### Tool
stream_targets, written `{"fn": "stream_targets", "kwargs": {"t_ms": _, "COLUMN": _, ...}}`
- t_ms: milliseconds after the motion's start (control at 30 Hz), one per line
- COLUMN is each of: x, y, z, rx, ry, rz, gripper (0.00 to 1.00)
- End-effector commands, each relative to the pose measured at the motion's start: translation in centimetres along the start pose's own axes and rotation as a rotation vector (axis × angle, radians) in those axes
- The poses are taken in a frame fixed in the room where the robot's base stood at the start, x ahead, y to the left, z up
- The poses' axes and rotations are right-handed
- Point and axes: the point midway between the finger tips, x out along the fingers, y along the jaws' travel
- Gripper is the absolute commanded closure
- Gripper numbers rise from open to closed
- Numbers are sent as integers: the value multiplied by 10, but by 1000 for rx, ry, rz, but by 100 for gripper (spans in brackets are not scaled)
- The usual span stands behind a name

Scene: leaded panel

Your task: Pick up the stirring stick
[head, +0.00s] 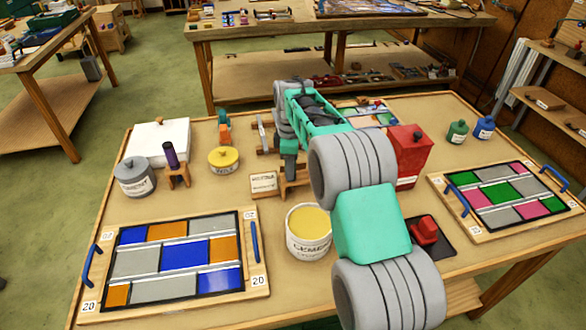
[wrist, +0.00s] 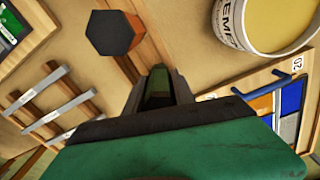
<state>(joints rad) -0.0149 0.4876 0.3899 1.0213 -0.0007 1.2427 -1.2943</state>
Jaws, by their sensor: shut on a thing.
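My gripper (head: 290,172) reaches down at the wooden stand (head: 297,188) in the middle of the table, behind the cement tub (head: 308,231). In the wrist view my gripper (wrist: 158,78) has its dark fingers close together, shut on the stirring stick (wrist: 157,89). The cement tub (wrist: 262,22) also shows in the wrist view, apart from the fingers.
A dark hexagonal-topped object (wrist: 113,33) stands close to my fingers. Grey strips (wrist: 42,97) lie on a wooden rack nearby. Coloured panels (head: 181,255) (head: 509,197) lie left and right. A red can (head: 410,152) and a yellow-topped tin (head: 223,159) stand on the table.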

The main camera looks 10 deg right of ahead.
Motion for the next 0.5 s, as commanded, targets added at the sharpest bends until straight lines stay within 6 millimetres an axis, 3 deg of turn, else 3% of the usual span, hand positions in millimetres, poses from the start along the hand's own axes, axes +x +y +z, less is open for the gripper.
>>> {"fn": "stream_targets", "kwargs": {"t_ms": 267, "x": 0, "y": 0, "z": 0, "rx": 0, "ry": 0, "rz": 0, "gripper": 100}}
{"fn": "stream_targets", "kwargs": {"t_ms": 500, "x": 0, "y": 0, "z": 0, "rx": 1, "ry": 0, "rz": 0, "gripper": 100}}
